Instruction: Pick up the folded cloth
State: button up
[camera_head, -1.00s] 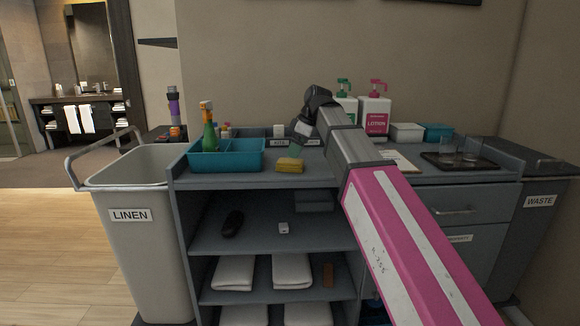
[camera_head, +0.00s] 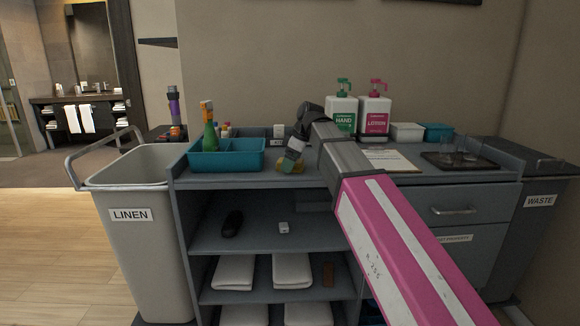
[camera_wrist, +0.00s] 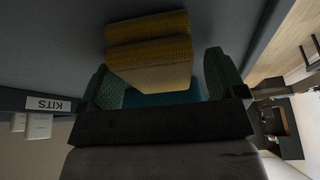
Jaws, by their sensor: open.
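The folded cloth (camera_head: 283,168) is yellow and lies on the cart top, right of the teal caddy; my gripper partly hides it in the head view. In the wrist view the cloth (camera_wrist: 150,52) shows as a thick fold with ribbed texture. My gripper (camera_wrist: 162,80) is open, with one green-padded finger on each side of the cloth's near part. In the head view my gripper (camera_head: 291,158) points down right over the cloth. I cannot tell whether the fingers touch it.
The teal caddy (camera_head: 228,168) with a green spray bottle (camera_head: 209,133) stands close on the left. Hand soap (camera_head: 341,112) and lotion (camera_head: 375,114) pumps stand behind on the right. A linen bin (camera_head: 140,235) is at the left. A KITS label (camera_wrist: 48,104) shows in the wrist view.

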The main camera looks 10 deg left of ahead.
jog(key=shift+f, duration=0.1)
jog(key=c, duration=1)
notch_tip(320, 180, up, 10)
jog(key=shift+r, duration=0.15)
jog(key=o, duration=0.3)
jog(key=shift+c, duration=1.1)
